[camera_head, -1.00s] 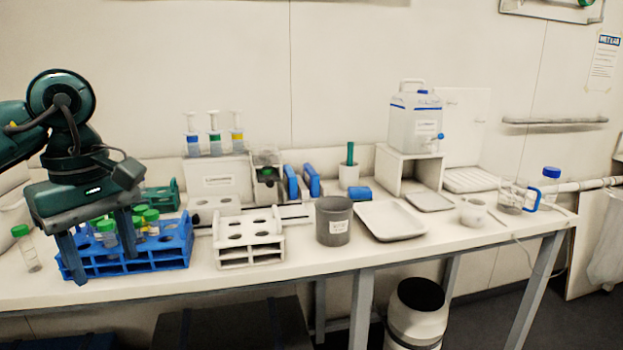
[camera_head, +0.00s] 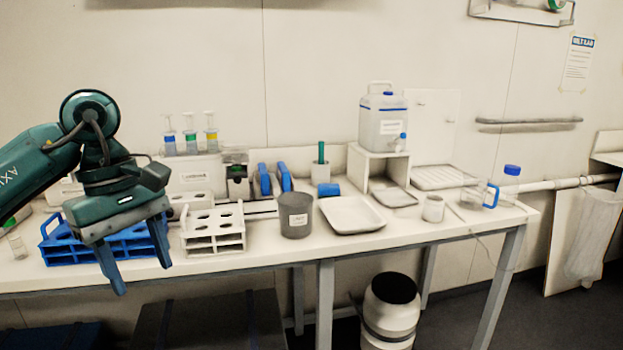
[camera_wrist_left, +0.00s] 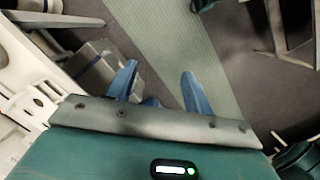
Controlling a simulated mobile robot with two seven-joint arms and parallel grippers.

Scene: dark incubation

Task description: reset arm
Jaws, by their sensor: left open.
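My left gripper (camera_head: 143,277) is open and empty, with its blue fingers pointing down in front of the table's front edge. In the left wrist view its two fingers (camera_wrist_left: 158,75) are apart, with floor beyond them. The gripper body covers part of the blue tube rack (camera_head: 55,255) behind it. The rack's left slots look empty, and its right part is mostly hidden. My right gripper is not in view.
The white rack (camera_head: 213,245) is just right of my left gripper. Beyond it are a grey beaker (camera_head: 296,222) and a white tray (camera_head: 340,222). A bin (camera_head: 389,318) is under the table (camera_head: 400,240).

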